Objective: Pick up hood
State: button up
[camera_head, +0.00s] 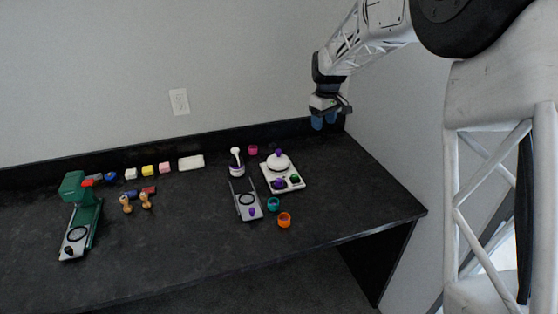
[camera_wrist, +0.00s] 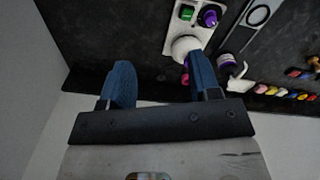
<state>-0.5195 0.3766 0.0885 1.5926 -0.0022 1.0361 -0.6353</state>
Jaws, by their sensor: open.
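A white dome with a purple knob (camera_head: 279,163), which looks like the hood, sits at the back of a white base unit (camera_head: 297,185) on the black table. In the wrist view the white dome (camera_wrist: 183,46) shows beside and partly behind my right-hand blue finger. My gripper (camera_head: 324,122) is in the air near the back right corner of the table, right of the dome and apart from it. Its two blue fingers (camera_wrist: 157,88) are spread with nothing between them.
Close to the base unit are a magenta cup (camera_head: 253,150), a teal cup (camera_head: 273,204), an orange cup (camera_head: 284,220), a white-handled tool (camera_head: 237,161) and a grey slide frame (camera_head: 248,208). A green press (camera_head: 82,215) stands far left. Walls border the back and right.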

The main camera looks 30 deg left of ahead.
aim_at(279, 150)
jog(key=w+a+f+n, duration=0.1)
jog(key=a+f, duration=0.3)
jog(key=a, duration=0.2)
jog(key=w+a+f+n, duration=0.1)
jog(key=a+f, duration=0.2)
jog(key=a, duration=0.3)
jog(key=w+a+f+n, duration=0.1)
jog(key=a+f, duration=0.3)
jog(key=a, duration=0.2)
jog(key=shift+w+f+n+g, duration=0.2)
jog(key=shift+f+n+g, duration=0.1)
jog(key=shift+f, duration=0.05)
jog(key=shift+f, duration=1.3)
jog(key=shift+s+f, duration=0.1)
jog(key=shift+f, duration=2.5)
jog(key=c, duration=1.1)
